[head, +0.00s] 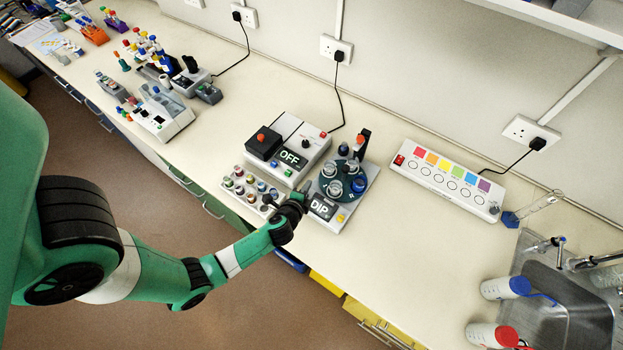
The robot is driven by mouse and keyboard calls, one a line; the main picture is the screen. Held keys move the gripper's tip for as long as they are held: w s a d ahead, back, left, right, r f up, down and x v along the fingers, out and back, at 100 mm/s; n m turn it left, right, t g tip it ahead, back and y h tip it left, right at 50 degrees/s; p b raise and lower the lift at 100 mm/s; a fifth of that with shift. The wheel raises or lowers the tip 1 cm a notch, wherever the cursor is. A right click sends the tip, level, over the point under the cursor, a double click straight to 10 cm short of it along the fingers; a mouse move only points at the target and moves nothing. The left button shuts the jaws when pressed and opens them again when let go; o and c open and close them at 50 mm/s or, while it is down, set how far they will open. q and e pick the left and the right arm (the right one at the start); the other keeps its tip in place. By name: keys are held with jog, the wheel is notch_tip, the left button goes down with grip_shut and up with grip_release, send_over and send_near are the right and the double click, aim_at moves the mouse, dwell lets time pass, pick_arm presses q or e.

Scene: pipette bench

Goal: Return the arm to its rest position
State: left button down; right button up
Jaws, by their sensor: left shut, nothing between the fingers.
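My left arm comes in from the left, green and white with black joints, and reaches over the bench front edge. My left gripper (302,196) is shut and empty. It is over the bench between a tray of small vials (236,196) and a device with a round dark carousel (322,184) and a display reading "DIP". The fingertips are small and dark here, and I cannot tell whether they touch the device. My right gripper is not in view.
A device with an "OFF" display (312,146) stands just behind. A long strip with coloured squares (447,184) lies to the right. A sink (568,300) with bottles is at far right. Racks and instruments fill the bench's left. The bench front between carousel device and sink is clear.

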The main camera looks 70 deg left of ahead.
pick_arm(q)
jog(key=shift+v, duration=1.15)
jog(key=shift+s+a, duration=0.2)
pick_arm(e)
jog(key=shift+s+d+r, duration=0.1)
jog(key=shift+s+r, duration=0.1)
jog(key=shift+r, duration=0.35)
